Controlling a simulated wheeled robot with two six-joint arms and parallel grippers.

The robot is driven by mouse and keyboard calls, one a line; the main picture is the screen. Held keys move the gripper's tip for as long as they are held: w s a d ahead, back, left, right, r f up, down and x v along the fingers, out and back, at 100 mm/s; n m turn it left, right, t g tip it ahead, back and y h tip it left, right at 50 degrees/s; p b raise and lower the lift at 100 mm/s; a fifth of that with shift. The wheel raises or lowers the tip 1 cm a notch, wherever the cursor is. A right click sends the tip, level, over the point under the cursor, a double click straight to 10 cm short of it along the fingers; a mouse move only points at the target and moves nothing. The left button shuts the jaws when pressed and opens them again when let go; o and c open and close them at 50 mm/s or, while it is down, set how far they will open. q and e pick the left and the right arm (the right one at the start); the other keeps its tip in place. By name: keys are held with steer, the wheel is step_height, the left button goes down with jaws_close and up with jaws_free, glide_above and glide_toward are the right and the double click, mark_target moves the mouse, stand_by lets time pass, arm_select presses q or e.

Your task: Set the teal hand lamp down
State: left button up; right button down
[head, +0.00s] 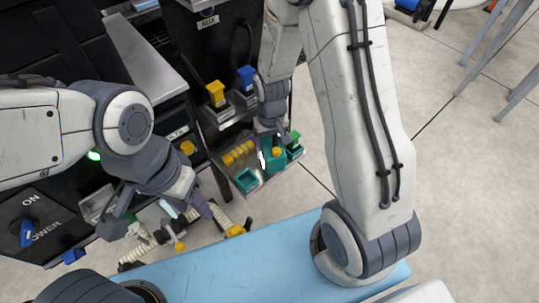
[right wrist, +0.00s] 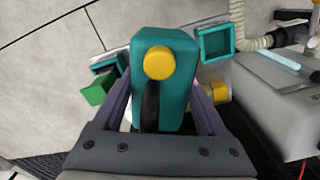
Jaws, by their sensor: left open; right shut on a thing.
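The teal hand lamp (head: 269,161) has a yellow round button on its face. My right gripper (head: 270,136) is shut on it, over the low grey shelf in the head view. In the right wrist view the lamp (right wrist: 178,95) stands between the two fingers, its yellow button towards the camera. I cannot tell whether its base touches the shelf. My left gripper (head: 158,220) is open, at the lower left near a yellow-ended part and a ribbed hose.
A square teal open holder (head: 247,180) and a yellow coil (head: 238,153) sit left of the lamp. A green block (head: 294,138) in a teal holder is on its right. Yellow (head: 216,94) and blue (head: 246,77) handles stand behind. A blue surface (head: 225,268) lies in front.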

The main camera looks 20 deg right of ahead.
mark_target(270, 154)
step_height(270, 154, down, 4)
steer(key=b, duration=0.3)
steer(key=shift+r, duration=0.15)
steer(key=shift+w+a+b, duration=0.15)
steer(key=shift+w+b, duration=0.05)
steer(key=shift+b, duration=0.15)
steer(key=shift+r, duration=0.15)
steer(key=shift+f, duration=0.5)
jaws_free()
steer(key=shift+r, duration=0.1)
